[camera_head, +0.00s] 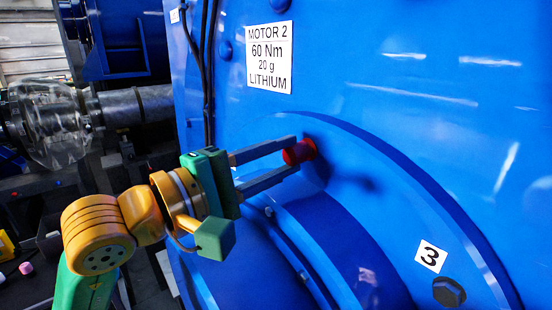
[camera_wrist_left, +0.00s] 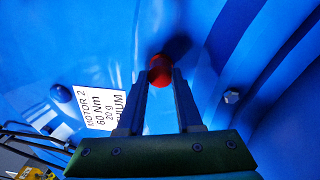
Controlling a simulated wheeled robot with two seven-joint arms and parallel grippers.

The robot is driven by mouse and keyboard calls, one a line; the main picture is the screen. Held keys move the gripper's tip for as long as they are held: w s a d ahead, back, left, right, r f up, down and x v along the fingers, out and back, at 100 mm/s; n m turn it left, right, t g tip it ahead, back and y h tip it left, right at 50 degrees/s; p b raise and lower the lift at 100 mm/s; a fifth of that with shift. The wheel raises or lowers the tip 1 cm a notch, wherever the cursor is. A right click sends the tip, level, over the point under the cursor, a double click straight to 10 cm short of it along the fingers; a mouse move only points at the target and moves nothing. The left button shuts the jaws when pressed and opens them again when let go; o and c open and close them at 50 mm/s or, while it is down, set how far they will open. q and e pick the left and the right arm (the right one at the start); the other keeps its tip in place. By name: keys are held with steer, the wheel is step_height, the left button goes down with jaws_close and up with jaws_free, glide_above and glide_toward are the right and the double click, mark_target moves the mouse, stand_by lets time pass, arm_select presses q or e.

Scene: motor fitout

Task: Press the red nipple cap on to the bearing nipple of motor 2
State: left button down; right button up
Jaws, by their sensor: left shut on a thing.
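The red nipple cap (camera_head: 299,151) is between the fingertips of my left gripper (camera_head: 291,153), which is shut on it. The cap is at the blue face of motor 2 (camera_head: 400,120), up against the curved raised rim. In the left wrist view the cap (camera_wrist_left: 160,68) shows at the ends of the two fingers (camera_wrist_left: 160,80), close to the blue surface. The bearing nipple is not visible; the cap hides that spot. I cannot tell whether the cap is seated. The motor's label (camera_head: 269,57) reads MOTOR 2, 60 Nm, 20 g, LITHIUM. My right gripper is in neither view.
A shaft with a clear guard (camera_head: 50,120) stands at the left.

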arm_select(q)
steer(key=c, duration=1)
jaws_free()
steer(key=o, duration=0.5)
steer(key=shift+w+d, duration=0.1)
steer(key=shift+d, duration=0.05)
steer(key=b+v, duration=0.3)
steer(key=v, duration=0.3)
steer(key=shift+a+f, duration=0.2)
steer(key=shift+s+a+r, duration=0.15)
steer(key=shift+s+a, duration=0.2)
steer(key=shift+s, duration=0.05)
steer(key=shift+d, duration=0.1)
